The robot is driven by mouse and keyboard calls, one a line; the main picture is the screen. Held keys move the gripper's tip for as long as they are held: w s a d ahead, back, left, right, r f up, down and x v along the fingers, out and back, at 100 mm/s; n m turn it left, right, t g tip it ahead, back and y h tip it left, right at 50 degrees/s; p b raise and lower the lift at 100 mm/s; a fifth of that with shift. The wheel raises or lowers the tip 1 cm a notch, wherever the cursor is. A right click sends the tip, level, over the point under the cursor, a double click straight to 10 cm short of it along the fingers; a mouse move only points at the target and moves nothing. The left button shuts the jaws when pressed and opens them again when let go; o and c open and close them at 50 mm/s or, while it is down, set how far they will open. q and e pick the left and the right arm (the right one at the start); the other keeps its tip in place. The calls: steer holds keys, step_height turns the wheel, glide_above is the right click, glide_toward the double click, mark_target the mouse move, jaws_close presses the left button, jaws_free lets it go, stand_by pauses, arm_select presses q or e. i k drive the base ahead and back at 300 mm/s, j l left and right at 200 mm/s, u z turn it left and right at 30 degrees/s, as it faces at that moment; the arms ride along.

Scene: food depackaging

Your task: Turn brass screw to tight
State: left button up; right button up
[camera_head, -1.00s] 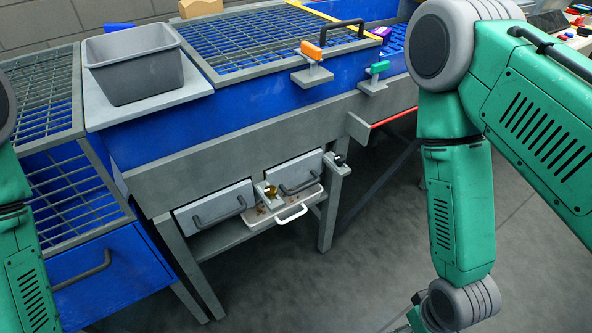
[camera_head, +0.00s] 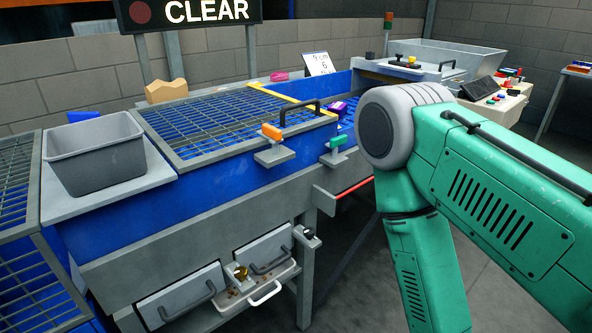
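The brass screw (camera_head: 240,272) is a small gold-coloured piece low on the front of the blue machine. It sits between two grey drawer fronts, the left one (camera_head: 181,296) and the right one (camera_head: 264,250). Just below it is a white tray (camera_head: 262,293) with a handle and some brown bits in it. How tight the screw is cannot be seen. My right arm comes in at the right, well apart from the screw, and its gripper is out of the picture below. My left gripper is not in view.
A grey bin (camera_head: 95,155) stands on the machine's left ledge. An orange lever (camera_head: 271,132) and a green lever (camera_head: 338,141) stick out in front. A control box (camera_head: 497,98) and a "CLEAR" sign (camera_head: 190,12) stand behind.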

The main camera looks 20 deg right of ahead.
mark_target(240, 273)
steer(key=l, duration=0.4)
steer(key=k+l, duration=0.15)
steer(key=l, duration=0.25)
steer(key=l+u, duration=0.1)
steer(key=l, duration=0.35)
steer(key=k+l, duration=0.15)
steer(key=l, duration=0.25)
steer(key=i+l, duration=0.15)
steer(key=l, duration=0.2)
steer(key=i+l+u, duration=0.1)
steer(key=l, duration=0.3)
steer(key=i, duration=0.05)
